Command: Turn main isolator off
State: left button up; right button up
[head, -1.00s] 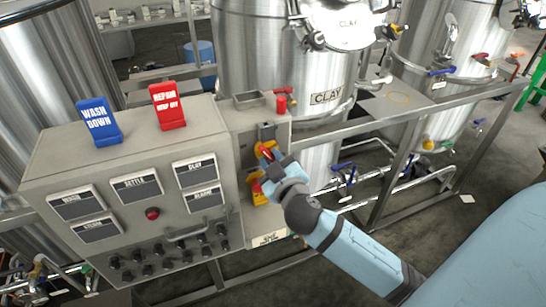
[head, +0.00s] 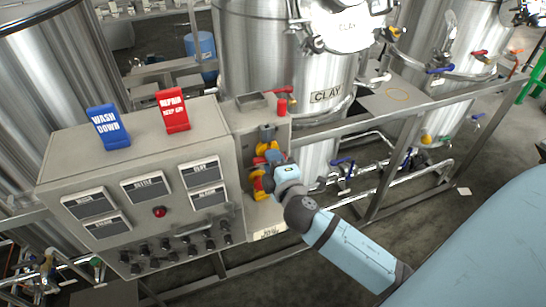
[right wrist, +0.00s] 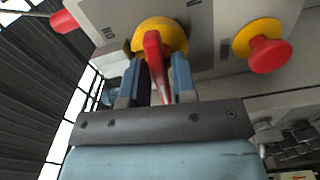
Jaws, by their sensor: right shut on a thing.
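The main isolator is a red lever handle (right wrist: 154,60) on a round yellow plate (right wrist: 168,32), on the narrow right-hand section of the grey control cabinet. In the head view its yellow plate (head: 263,147) shows partly behind my right gripper (head: 268,160). In the right wrist view my right gripper (right wrist: 156,80) has one finger on each side of the red handle and is shut on it. The handle points toward the gripper's palm. An "ON" label (right wrist: 106,12) is beside the plate; the other label is partly cut off. My left gripper is not in view.
A red push button on yellow (right wrist: 268,48) is close beside the isolator. Blue (head: 107,125) and red (head: 173,110) signs stand on the cabinet (head: 235,125). A steel rail (head: 345,125) and clay tank are behind.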

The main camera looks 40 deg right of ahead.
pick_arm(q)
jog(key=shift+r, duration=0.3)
pick_arm(e)
jog(key=shift+n, duration=0.6)
pick_arm(q)
jog(key=shift+p, duration=0.3)
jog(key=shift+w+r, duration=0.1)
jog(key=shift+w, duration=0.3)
pick_arm(e)
jog(key=o, duration=0.7)
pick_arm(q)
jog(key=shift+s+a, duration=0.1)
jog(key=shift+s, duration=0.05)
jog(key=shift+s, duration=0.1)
